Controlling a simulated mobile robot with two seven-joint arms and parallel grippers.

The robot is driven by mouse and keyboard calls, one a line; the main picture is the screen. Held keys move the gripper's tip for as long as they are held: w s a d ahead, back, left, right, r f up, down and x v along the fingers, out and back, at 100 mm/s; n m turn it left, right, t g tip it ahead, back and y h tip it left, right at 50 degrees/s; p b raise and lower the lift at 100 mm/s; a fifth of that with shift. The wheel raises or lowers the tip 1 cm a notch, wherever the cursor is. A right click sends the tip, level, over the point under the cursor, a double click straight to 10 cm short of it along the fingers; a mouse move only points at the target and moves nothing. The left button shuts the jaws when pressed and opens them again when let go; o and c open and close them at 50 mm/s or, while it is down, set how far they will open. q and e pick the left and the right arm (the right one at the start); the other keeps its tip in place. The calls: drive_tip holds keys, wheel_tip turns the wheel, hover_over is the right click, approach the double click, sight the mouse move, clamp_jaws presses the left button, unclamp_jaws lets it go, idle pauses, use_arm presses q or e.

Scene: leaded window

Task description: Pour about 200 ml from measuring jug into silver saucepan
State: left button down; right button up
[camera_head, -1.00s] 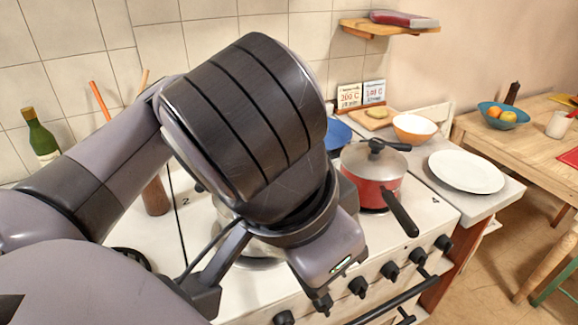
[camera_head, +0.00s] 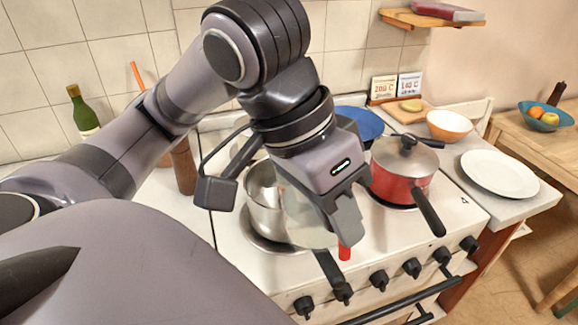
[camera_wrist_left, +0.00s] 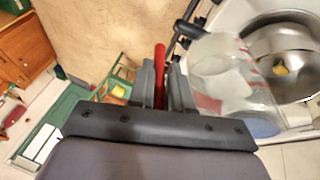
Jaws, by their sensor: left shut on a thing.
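The silver saucepan (camera_head: 262,200) stands on the stove, partly hidden behind my left arm and the jug. My left gripper (camera_head: 338,222) is shut on the red handle (camera_wrist_left: 160,72) of the clear measuring jug (camera_wrist_left: 222,78). The jug shows faintly in the head view (camera_head: 304,222), in front of and beside the saucepan's right side. In the left wrist view the saucepan (camera_wrist_left: 301,92) is open, with a small yellow patch inside, and the jug overlaps its near edge. I cannot tell the jug's exact tilt or liquid level. My right gripper is out of view.
A red lidded pot (camera_head: 398,180) stands right of the jug, its black handle pointing forward. A blue pan (camera_head: 362,122) is behind. A white plate (camera_head: 500,174) lies on the right counter. A green bottle (camera_head: 82,112) and a wooden mill (camera_head: 183,168) stand at left.

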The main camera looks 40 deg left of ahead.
use_arm(q)
drive_tip(key=w+a+r+h, duration=0.1)
drive_tip(key=w+a+r+g+h, duration=0.1)
drive_tip(key=a+r, duration=0.1)
drive_tip(key=shift+a+r+n+h, duration=0.1)
drive_tip(key=shift+a+n+h, duration=0.05)
drive_tip(key=shift+n+h, duration=0.2)
drive_tip(key=shift+w+a+r+g+h, duration=0.25)
drive_tip(key=shift+a+h, duration=0.1)
drive_tip(key=shift+h, duration=0.1)
drive_tip(key=shift+w+a+r+g+h, duration=0.1)
drive_tip(key=shift+a+r+g+h, duration=0.05)
drive_tip(key=shift+a+g+h, duration=0.2)
drive_tip(key=shift+w+a+r+n+h, duration=0.1)
drive_tip(key=shift+a+r+n+h, duration=0.05)
drive_tip(key=shift+n+h, duration=0.1)
drive_tip(key=shift+w+a+r+n+g+h, duration=0.2)
drive_tip(key=shift+w+a+g+h, duration=0.1)
drive_tip(key=shift+a+h, duration=0.3)
drive_tip(key=shift+w+a+r+n+g+h, duration=0.15)
drive_tip(key=shift+w+a+g+h, duration=0.2)
drive_tip(key=shift+h, duration=0.45)
drive_tip(key=shift+w+a+n+g+h, duration=0.15)
drive_tip(key=shift+w+a+h, duration=0.2)
drive_tip(key=shift+a+h, duration=0.25)
drive_tip(key=shift+w+a+n+g+h, duration=0.1)
drive_tip(key=shift+w+a+h, duration=0.25)
drive_tip(key=shift+a, duration=0.35)
idle(1.6)
